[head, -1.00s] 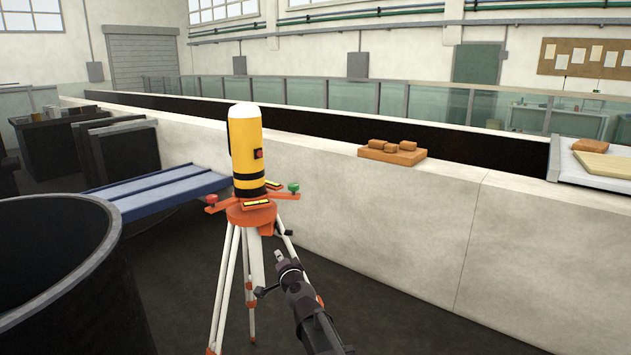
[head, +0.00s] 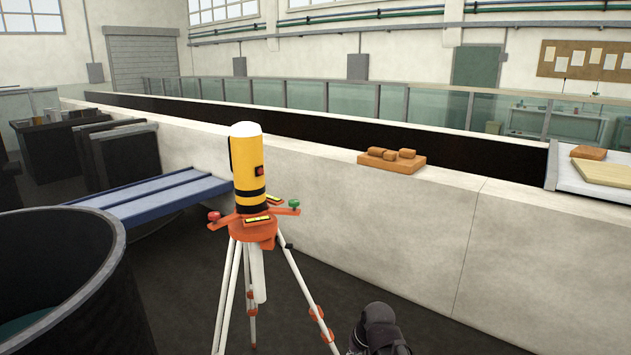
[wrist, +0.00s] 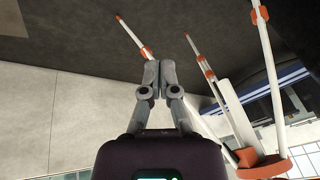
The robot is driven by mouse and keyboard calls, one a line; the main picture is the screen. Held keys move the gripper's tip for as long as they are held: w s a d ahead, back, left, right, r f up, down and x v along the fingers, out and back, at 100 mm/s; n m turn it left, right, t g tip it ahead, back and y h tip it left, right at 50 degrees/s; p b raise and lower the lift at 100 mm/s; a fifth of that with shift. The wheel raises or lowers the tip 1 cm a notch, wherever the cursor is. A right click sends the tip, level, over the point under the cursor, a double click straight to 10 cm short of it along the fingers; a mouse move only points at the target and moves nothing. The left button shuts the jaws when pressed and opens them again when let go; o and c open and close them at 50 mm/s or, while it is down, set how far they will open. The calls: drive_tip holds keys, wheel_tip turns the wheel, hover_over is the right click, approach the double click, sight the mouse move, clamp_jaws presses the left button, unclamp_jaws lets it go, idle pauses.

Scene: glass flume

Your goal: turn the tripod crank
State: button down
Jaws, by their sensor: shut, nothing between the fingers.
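The tripod (head: 249,228) stands left of centre in the head view, with an orange top, white legs and a white centre column (head: 258,278). A yellow instrument (head: 249,174) with a white cap and black bands sits upright on it. I cannot make out the crank in either view. My gripper (wrist: 157,66) is shut and empty in the wrist view, its grey fingertips together. In the head view only a dark part of my arm shows at the bottom, right of the tripod; the fingertips are hidden.
A long pale wall (head: 420,225) runs behind the tripod, with a board of bricks (head: 405,166) on it. A large dark tub (head: 118,250) stands at the left front. A blue bench (head: 160,197) is behind the tripod. Dark floor lies right of the tripod.

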drive_tip(key=s+d+g+h, duration=0.2)
drive_tip(key=s+d+g, duration=0.1)
drive_tip(key=s+d, duration=0.4)
drive_tip(key=shift+s+d+h+p, duration=0.25)
drive_tip(key=shift+h+p, duration=0.05)
drive_tip(key=shift+p, duration=0.15)
drive_tip(key=shift+r, duration=0.1)
